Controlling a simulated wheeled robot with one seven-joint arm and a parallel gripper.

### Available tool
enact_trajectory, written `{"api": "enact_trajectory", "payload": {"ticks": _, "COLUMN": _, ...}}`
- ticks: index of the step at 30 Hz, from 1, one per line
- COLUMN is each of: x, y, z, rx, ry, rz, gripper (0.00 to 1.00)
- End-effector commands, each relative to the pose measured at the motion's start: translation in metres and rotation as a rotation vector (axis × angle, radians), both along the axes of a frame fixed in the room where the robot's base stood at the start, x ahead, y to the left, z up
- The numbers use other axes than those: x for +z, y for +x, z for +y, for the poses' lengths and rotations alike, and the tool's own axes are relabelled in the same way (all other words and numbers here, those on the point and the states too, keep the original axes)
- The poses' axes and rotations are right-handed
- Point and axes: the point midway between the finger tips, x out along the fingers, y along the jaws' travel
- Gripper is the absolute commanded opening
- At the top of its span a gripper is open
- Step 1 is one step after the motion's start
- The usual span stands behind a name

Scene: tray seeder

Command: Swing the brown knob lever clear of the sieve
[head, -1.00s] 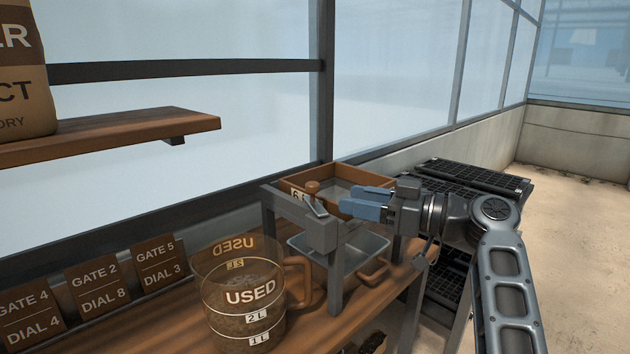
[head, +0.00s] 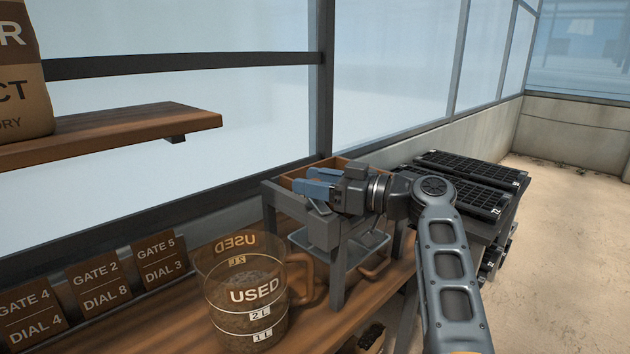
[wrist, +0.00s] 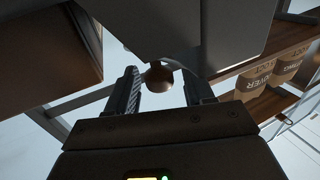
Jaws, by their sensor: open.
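The brown knob (wrist: 158,77) of the lever shows in the wrist view, between the two fingers of my gripper (wrist: 161,84). The fingers stand apart, one on each side of it, with gaps visible. The lever's arm is mostly hidden.
A clear jug marked USED (head: 245,300) stands left of the stand on the wooden bench (head: 200,335). A metal pan (head: 368,247) sits under the sieve. Black seed trays (head: 470,170) lie to the right. Dial cards (head: 98,285) stand at left.

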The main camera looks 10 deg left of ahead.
Motion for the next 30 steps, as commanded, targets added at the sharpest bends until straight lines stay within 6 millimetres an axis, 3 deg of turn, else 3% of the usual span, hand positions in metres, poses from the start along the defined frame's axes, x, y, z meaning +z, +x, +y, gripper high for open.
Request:
{"api": "enact_trajectory", "payload": {"ticks": 2, "x": 0.0000, "y": 0.0000, "z": -0.0001, "rx": 0.000, "ry": 0.000, "rz": 0.000, "gripper": 0.52}}
{"api": "enact_trajectory", "payload": {"ticks": 18, "x": -0.0001, "y": -0.0002, "z": -0.0004, "rx": 0.000, "ry": 0.000, "rz": 0.000, "gripper": 0.00}}
{"api": "enact_trajectory", "payload": {"ticks": 30, "x": -0.0026, "y": 0.0000, "z": 0.0000, "rx": 0.013, "ry": 0.000, "rz": 0.000, "gripper": 0.00}}
